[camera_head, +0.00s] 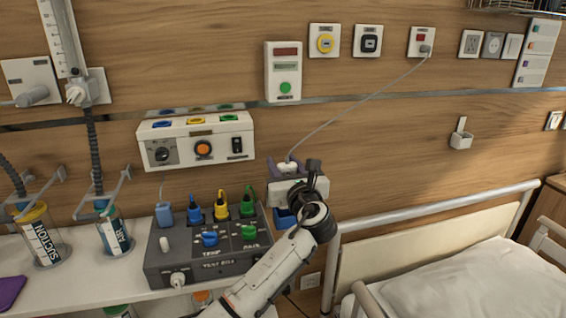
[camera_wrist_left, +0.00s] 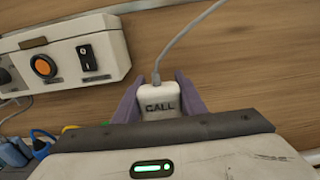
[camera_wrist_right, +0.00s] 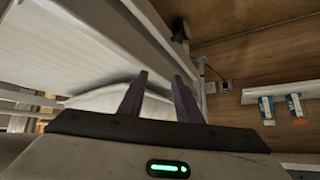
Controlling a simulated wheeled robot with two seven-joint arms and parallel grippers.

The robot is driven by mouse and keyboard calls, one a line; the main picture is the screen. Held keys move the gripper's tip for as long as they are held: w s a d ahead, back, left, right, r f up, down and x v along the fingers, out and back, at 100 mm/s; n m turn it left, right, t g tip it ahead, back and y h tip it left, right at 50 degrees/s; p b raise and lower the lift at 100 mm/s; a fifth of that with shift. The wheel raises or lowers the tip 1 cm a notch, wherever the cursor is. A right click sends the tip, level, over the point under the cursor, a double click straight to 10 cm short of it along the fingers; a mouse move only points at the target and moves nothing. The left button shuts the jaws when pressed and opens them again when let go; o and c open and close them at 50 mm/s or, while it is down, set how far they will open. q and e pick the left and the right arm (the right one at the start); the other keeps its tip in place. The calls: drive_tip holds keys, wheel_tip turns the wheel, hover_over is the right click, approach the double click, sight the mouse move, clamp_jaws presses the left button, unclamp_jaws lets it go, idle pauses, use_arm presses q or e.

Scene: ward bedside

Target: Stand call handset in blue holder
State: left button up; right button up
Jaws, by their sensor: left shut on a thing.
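The call handset (camera_wrist_left: 160,101) is white with "CALL" on its face, and its grey cord leaves its top. My left gripper (camera_wrist_left: 159,98) is shut on it, one purple finger on each side. In the head view the handset's top (camera_head: 288,167) shows just above my left gripper (camera_head: 287,171), in front of the wood wall. A blue holder (camera_head: 285,217) shows partly below the gripper, mostly hidden by my left arm. The handset's lower end is hidden. My right gripper (camera_wrist_right: 160,98) is open and empty in the right wrist view, near the bed.
The cord (camera_head: 370,97) runs up to a wall socket (camera_head: 422,42). A grey test box (camera_head: 210,262) with coloured plugs stands left of my left arm. A white control panel (camera_head: 196,140) is on the wall above it. A bed rail (camera_head: 440,204) is at the right.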

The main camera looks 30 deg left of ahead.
use_arm(q)
drive_tip(key=shift+p, duration=0.6)
idle(0.5)
drive_tip(key=shift+f+b, duration=0.55)
drive_tip(key=shift+f, duration=0.65)
drive_tip(key=shift+p, duration=0.45)
idle(0.7)
drive_tip(key=shift+f+b, duration=0.45)
drive_tip(key=shift+f, duration=0.6)
idle(0.4)
drive_tip(key=shift+p, duration=0.4)
idle(0.4)
drive_tip(key=shift+f, duration=0.15)
idle(0.6)
drive_tip(key=o, duration=1.2)
